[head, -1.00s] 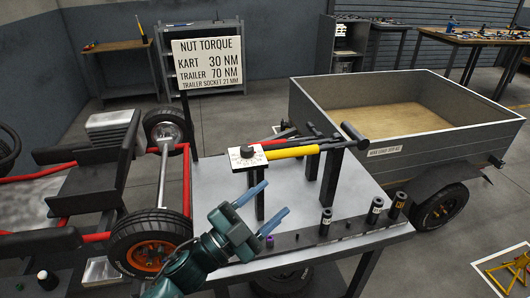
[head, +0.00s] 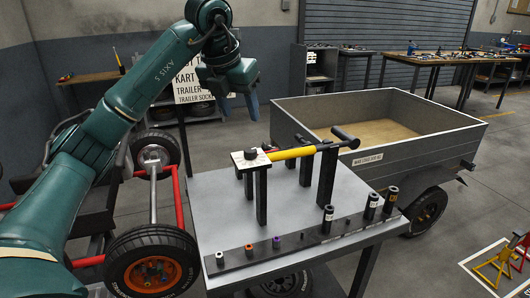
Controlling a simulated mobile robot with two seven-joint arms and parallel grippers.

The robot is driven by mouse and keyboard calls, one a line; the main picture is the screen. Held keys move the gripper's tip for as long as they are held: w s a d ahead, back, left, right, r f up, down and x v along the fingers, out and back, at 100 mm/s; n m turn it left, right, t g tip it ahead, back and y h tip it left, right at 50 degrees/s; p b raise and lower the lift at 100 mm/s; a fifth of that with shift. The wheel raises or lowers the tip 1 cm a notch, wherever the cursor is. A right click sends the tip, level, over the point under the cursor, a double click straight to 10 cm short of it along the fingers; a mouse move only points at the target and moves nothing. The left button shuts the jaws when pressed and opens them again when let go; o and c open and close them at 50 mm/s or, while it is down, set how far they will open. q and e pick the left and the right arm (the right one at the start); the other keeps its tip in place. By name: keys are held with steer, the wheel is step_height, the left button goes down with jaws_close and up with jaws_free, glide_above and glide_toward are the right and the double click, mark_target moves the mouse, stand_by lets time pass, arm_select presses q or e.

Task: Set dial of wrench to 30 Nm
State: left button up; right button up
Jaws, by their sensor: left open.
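The torque wrench with its yellow handle (head: 292,153) rests level on black stands on the grey table. Its dial, a black knob (head: 251,153) on a white scale plate (head: 241,162), is at the left end. The scale marks and the knob's setting are too small to read. My left gripper (head: 238,108) is open and empty, fingers pointing down, and appears above the dial in the picture, apart from it. My right gripper is out of view. The nut torque sign (head: 188,92) stands behind, mostly hidden by my left arm.
The table (head: 300,208) carries a dark rail with several sockets (head: 328,219) along its front edge. A kart wheel (head: 152,262) is at the left, near my arm. A grey trailer (head: 420,160) stands behind on the right. Table top right of the stands is mostly bare.

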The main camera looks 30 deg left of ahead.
mark_target(250, 150)
arm_select(q)
steer(key=x, duration=0.8)
steer(key=a+x, duration=0.1)
steer(key=x, duration=0.3)
steer(key=shift+w+f, duration=0.2)
steer(key=shift+f, duration=0.1)
steer(key=shift+c, duration=0.2)
steer(key=c, duration=0.9)
